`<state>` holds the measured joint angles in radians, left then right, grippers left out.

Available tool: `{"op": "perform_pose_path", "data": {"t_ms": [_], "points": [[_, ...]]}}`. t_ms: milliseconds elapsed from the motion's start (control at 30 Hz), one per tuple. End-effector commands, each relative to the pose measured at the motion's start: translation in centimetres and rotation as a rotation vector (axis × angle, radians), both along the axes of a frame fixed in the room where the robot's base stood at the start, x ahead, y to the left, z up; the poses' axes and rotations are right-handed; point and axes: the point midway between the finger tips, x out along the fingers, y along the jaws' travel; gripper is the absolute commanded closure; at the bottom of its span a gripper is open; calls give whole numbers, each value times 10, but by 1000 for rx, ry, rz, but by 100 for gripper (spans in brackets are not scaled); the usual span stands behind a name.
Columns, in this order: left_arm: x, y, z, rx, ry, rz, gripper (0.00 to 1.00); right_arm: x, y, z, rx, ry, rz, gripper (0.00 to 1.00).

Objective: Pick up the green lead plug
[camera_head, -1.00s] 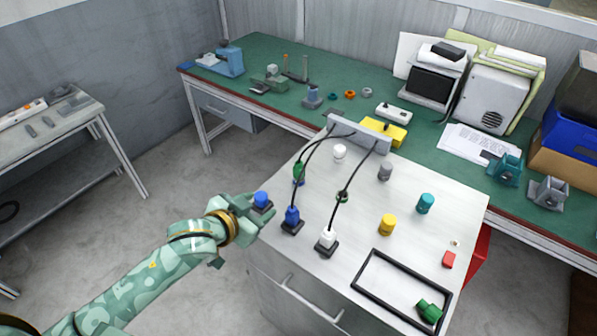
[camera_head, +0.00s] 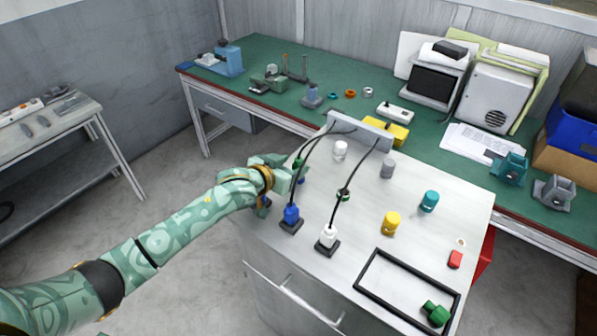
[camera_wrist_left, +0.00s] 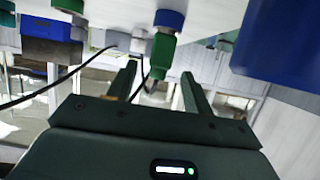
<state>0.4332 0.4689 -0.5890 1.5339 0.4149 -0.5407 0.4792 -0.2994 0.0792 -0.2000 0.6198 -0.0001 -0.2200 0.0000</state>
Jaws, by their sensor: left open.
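The green lead plug (camera_head: 297,163) stands on the white cabinet top with a blue part below it, its black cable rising to the grey block at the back. In the left wrist view the green plug (camera_wrist_left: 160,55) shows joined to a blue part, between and just beyond the finger tips. My left gripper (camera_head: 293,178) is open at the plug and partly covers it in the head view. The left gripper's fingers (camera_wrist_left: 158,78) show apart in the wrist view, with no grip on the plug visible. My right gripper is not in view.
Teal (camera_head: 429,201) and yellow (camera_head: 391,223) cylinders stand to the right. A green piece (camera_head: 434,313) lies within a black frame.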

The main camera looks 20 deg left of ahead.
Motion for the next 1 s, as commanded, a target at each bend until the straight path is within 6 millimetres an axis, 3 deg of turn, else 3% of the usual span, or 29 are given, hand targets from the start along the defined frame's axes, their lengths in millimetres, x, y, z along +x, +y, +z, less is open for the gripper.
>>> {"op": "perform_pose_path", "data": {"t_ms": [200, 467, 633, 1000], "points": [[27, -12, -16, 0, 0, 0, 49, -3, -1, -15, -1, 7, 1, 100], [29, -12, -14, 1, 0, 0, 49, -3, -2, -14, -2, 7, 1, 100], [29, -12, -14, 0, 0, 0, 96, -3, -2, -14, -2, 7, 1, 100], [29, -12, -11, 0, -1, 0, 98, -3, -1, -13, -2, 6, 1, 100]]}}
